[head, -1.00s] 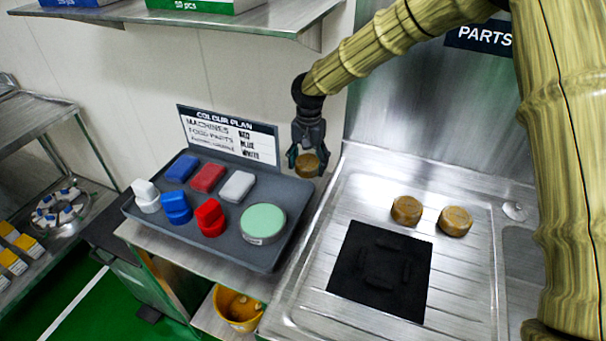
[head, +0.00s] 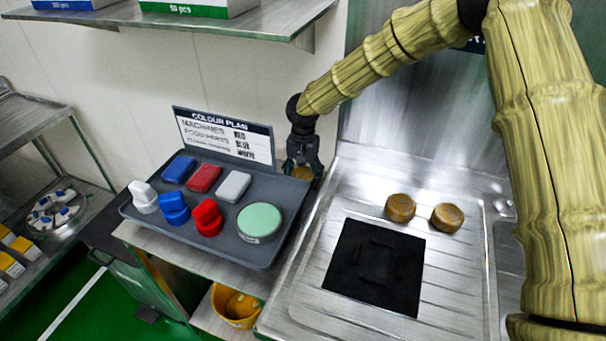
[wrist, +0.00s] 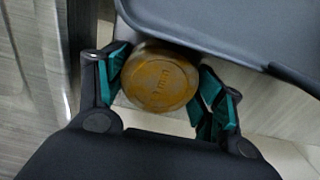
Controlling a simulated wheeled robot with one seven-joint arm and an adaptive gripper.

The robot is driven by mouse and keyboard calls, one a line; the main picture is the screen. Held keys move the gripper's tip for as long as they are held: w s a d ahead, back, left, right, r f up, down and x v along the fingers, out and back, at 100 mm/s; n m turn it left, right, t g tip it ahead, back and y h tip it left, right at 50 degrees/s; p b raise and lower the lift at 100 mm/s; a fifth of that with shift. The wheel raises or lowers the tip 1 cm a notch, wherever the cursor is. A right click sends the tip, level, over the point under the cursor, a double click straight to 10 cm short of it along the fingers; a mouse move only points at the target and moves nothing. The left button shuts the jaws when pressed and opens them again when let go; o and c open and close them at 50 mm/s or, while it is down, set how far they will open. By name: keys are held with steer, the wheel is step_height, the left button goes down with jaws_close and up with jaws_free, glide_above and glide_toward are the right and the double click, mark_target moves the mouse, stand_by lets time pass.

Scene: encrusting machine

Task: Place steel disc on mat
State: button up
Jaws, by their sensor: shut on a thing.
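My gripper (head: 303,172) is shut on a round, brownish-gold disc (wrist: 160,78) with faint stamped lettering on its face. In the head view the disc is mostly hidden behind the fingers, at the back right corner of the grey tray. In the wrist view it sits between the green finger pads, close to the tray edge; I cannot tell if they touch. The black square mat (head: 375,268) lies on the ribbed steel drainboard, right of and nearer than my gripper, with raised dark marks and no disc on it. Two similar discs (head: 400,207) (head: 447,217) stand behind the mat.
The grey tray (head: 225,250) holds blue, red and white blocks and a round green-topped tin (head: 260,221). A colour plan sign (head: 224,137) stands behind it. A steel shelf (head: 290,25) hangs at upper left. A yellow bucket (head: 235,306) is below.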

steer(key=o, duration=1.3)
steer(key=shift+f, duration=0.1)
